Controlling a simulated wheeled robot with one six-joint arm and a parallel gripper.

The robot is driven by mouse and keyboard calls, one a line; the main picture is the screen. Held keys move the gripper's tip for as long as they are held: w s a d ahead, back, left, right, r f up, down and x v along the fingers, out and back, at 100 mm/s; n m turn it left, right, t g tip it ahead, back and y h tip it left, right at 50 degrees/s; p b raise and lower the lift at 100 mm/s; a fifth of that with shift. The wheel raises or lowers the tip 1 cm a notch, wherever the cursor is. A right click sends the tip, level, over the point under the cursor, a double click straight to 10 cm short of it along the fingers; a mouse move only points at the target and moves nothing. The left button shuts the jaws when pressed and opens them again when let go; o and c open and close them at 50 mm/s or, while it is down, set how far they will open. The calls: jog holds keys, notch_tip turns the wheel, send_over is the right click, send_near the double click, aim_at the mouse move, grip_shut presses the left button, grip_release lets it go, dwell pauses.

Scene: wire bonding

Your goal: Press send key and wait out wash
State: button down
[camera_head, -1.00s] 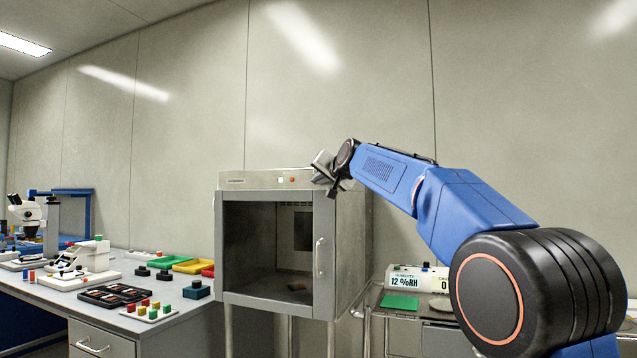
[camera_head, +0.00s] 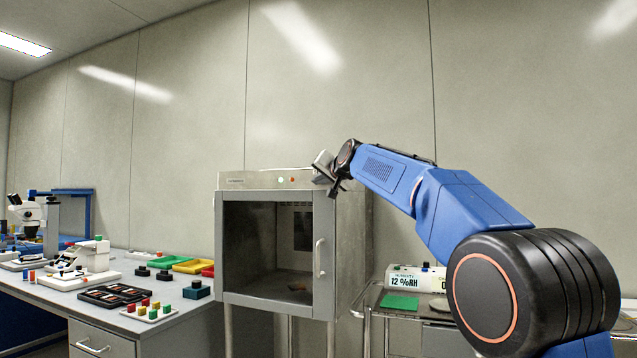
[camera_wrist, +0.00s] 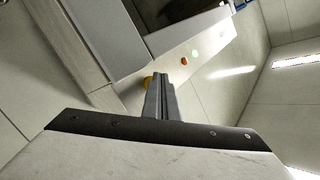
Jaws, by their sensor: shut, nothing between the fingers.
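The steel cabinet (camera_head: 345,235) stands on legs in the middle of the head view, its glazed door closed. A yellow round key (camera_wrist: 148,82) is partly hidden behind my fingers in the wrist view. My gripper (camera_head: 318,180) is shut and empty at the panel's right end. In the wrist view my shut fingertips (camera_wrist: 163,75) overlap the panel beside the yellow key; contact cannot be told.
A small dark brown item (camera_head: 297,287) lies inside the cabinet. A cart (camera_head: 375,297) at right holds a green pad (camera_head: 399,303) and a humidity display (camera_head: 405,282) reading 12 %RH. The left bench (camera_head: 190,310) holds a microscope, trays and coloured pieces.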

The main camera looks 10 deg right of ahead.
jog(key=shift+w+d, duration=0.1)
jog(key=shift+w, duration=0.05)
dwell(0.6)
jog(key=shift+s+a, duration=0.5)
jog(key=shift+s, duration=0.25)
jog(key=shift+s+a, duration=0.75)
jog(key=shift+s, duration=0.3)
jog(key=shift+s+a, duration=0.75)
jog(key=shift+s, duration=0.25)
jog(key=s+d+f+n+g+h, duration=0.1)
jog(key=s+d+f+n+g, duration=0.1)
jog(key=s+f, duration=1.6)
jog(key=s+d+f+n+g, duration=0.1)
jog(key=s+f+g, duration=0.4)
jog(key=s+f, duration=1.3)
jog(key=s+d+f+n+g+h, duration=0.1)
jog(key=s+d+f+g, duration=0.3)
jog(key=s+f, duration=1.4)
jog(key=shift+f+n+h, duration=0.3)
jog(key=shift+f+n, duration=0.05)
jog(key=shift+n, duration=0.45)
jog(key=shift+d, duration=0.1)
